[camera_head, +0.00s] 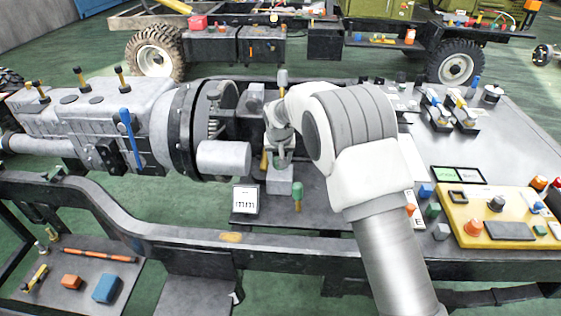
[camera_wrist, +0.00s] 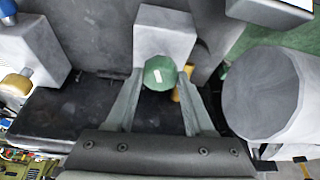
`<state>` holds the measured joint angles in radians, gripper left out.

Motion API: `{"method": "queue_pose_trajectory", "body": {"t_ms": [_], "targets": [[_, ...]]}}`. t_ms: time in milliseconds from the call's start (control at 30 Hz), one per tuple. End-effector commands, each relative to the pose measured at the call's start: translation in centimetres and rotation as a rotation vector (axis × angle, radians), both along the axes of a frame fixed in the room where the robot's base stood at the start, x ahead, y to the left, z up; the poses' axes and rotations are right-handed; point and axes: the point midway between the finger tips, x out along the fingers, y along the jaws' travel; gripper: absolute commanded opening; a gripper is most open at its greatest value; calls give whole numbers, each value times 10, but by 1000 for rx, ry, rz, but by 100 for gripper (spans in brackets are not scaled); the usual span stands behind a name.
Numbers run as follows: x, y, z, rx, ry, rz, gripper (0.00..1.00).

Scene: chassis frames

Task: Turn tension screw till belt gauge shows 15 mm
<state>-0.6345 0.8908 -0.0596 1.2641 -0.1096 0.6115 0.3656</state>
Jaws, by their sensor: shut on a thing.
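A green round knob (camera_wrist: 158,76) with a white mark, apparently the tension screw's head, sits against a grey block (camera_wrist: 164,30) in the wrist view. My gripper (camera_wrist: 163,82) is shut on this knob, one finger on each side. In the head view my gripper (camera_head: 281,158) points down over a grey block (camera_head: 280,181), and the knob in its fingers is hidden or cannot be made out. A white card with dark scale marks (camera_head: 245,199), perhaps the belt gauge, stands to the lower left; its reading is too small to tell. The belt cannot be made out.
A large grey cylinder (camera_wrist: 268,95) stands close to the right of my fingers in the wrist view. A grey gearbox (camera_head: 95,120) lies left in the head view. A green-topped peg (camera_head: 297,193) stands near the gripper. A yellow control panel (camera_head: 500,215) lies right.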

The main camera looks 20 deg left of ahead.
Motion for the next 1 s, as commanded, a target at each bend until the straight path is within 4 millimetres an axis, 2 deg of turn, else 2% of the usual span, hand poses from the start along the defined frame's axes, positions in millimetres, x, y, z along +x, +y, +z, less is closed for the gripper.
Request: {"method": "queue_pose_trajectory", "body": {"t_ms": [400, 900, 933, 1000], "targets": [[0, 1, -1, -1, 1, -156, 0], [-1, 1, -1, -2, 3, -172, 0], [-1, 1, -1, -2, 4, -170, 58], [-1, 1, -1, -2, 4, -170, 71]]}}
